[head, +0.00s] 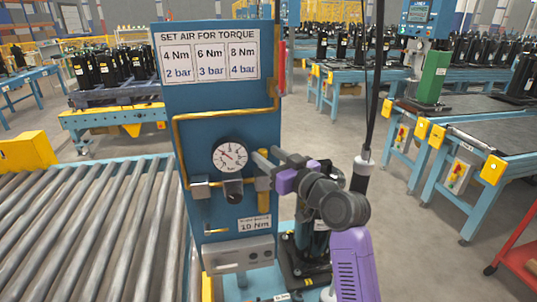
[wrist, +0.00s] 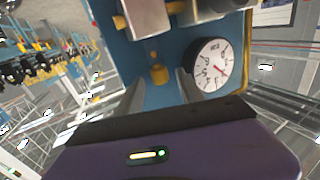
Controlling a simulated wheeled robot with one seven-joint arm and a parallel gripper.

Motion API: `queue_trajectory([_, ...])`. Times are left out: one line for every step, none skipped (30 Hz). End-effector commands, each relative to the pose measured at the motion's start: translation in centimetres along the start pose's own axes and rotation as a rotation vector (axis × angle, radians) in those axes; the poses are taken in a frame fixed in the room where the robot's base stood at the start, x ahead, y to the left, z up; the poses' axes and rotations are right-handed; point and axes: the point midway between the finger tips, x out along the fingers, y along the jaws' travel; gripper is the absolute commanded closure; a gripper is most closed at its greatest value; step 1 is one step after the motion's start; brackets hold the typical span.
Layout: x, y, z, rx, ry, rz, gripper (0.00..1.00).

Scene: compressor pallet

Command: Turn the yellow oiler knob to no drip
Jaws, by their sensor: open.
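The small yellow oiler knob (wrist: 159,75) shows in the wrist view on the blue panel, near the gauge. My gripper (wrist: 162,84) is open, with one finger on either side of the knob and a visible gap to each. I cannot tell how far the fingertips reach along it. In the head view my gripper (head: 265,154) is at the panel, just right of the gauge, and hides the knob at least in part. A yellow upright part (head: 262,185) shows below the fingers. The knob's setting marks are not readable.
The round white pressure gauge (head: 230,156) is close to my fingers; it also shows in the wrist view (wrist: 212,65). Grey fittings (head: 200,191) and yellow piping (head: 178,140) are on the blue panel (head: 185,100). A roller conveyor (head: 110,215) is at left. A black cable (head: 373,95) hangs at right.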

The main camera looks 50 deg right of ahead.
Motion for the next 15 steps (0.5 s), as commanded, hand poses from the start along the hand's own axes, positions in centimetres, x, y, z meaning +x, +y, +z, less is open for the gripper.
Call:
queue_trajectory([0.19,-0.03,-0.02,0.0,0.0,0.0,0.55])
queue_trajectory([0.24,-0.03,-0.01,0.0,0.0,0.0,0.55])
queue_trajectory([0.27,-0.03,0.01,0.0,0.0,0.0,0.55])
queue_trajectory([0.27,-0.03,0.02,0.0,0.0,0.0,0.55])
queue_trajectory([0.27,-0.03,0.02,0.0,0.0,0.0,0.55])
queue_trajectory([0.26,-0.03,0.03,0.0,0.0,0.0,0.55])
queue_trajectory([0.25,-0.03,0.03,0.0,0.0,0.0,0.55])
queue_trajectory([0.25,-0.03,0.03,0.0,0.0,0.0,0.55])
queue_trajectory([0.24,-0.03,0.03,0.0,0.0,0.0,0.59])
queue_trajectory([0.24,-0.03,0.03,0.0,0.0,0.0,0.65])
queue_trajectory([0.24,-0.03,0.03,0.0,0.0,0.0,0.71])
queue_trajectory([0.23,-0.02,0.03,0.0,0.0,0.0,0.79])
queue_trajectory([0.23,-0.02,0.03,0.0,0.0,0.0,0.85])
queue_trajectory([0.23,-0.02,0.03,0.0,0.0,0.0,0.9])
queue_trajectory([0.23,-0.02,0.03,0.0,0.0,0.0,0.98])
